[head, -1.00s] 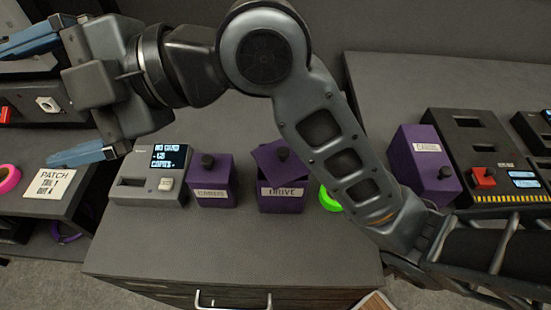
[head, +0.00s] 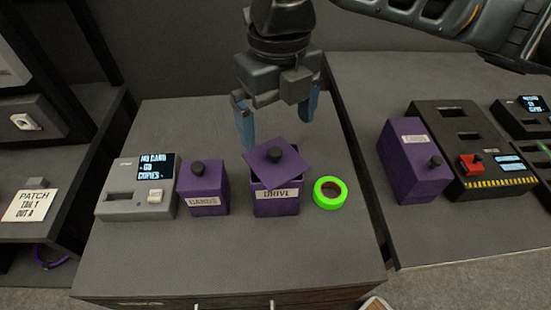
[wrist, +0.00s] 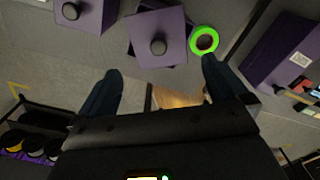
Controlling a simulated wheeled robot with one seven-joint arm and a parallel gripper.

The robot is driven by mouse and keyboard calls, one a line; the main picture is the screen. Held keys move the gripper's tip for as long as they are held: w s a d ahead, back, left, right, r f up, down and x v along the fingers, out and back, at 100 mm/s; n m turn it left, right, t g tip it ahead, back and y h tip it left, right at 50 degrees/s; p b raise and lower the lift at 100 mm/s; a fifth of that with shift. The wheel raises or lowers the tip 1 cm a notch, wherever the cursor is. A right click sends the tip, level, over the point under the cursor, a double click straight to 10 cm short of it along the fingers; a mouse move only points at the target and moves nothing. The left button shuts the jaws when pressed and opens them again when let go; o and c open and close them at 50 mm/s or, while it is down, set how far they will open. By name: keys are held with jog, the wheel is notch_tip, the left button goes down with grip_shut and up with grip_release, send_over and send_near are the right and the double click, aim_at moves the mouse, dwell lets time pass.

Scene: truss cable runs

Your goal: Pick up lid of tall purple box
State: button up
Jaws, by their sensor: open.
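Three purple boxes with black knobs show in the head view; which one counts as the tall one is hard to tell. The middle box (head: 276,205), labelled DRIVE, has its lid (head: 275,163) sitting twisted and askew on top; this lid (wrist: 170,27) also shows in the wrist view. The left box (head: 204,193), labelled CARDS, stands beside it with its lid squarely on. The right box (head: 413,180) is on the other table, with its label and knob showing. My gripper (head: 277,118) is open and empty, pointing down above and behind the DRIVE box, touching nothing.
A green tape roll (head: 329,192) lies just right of the DRIVE box. A grey device with a screen (head: 139,188) stands left of the CARDS box. A black console (head: 476,160) is beside the right box. The cabinet top in front of the boxes is clear.

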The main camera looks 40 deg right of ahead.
aim_at(278, 153)
jog(key=shift+s+f+p, duration=0.1)
jog(key=shift+f+p, duration=0.35)
jog(key=shift+f, duration=3.4)
jog(key=shift+a, duration=0.1)
jog(key=c, duration=0.8)
jog(key=shift+r, duration=0.1)
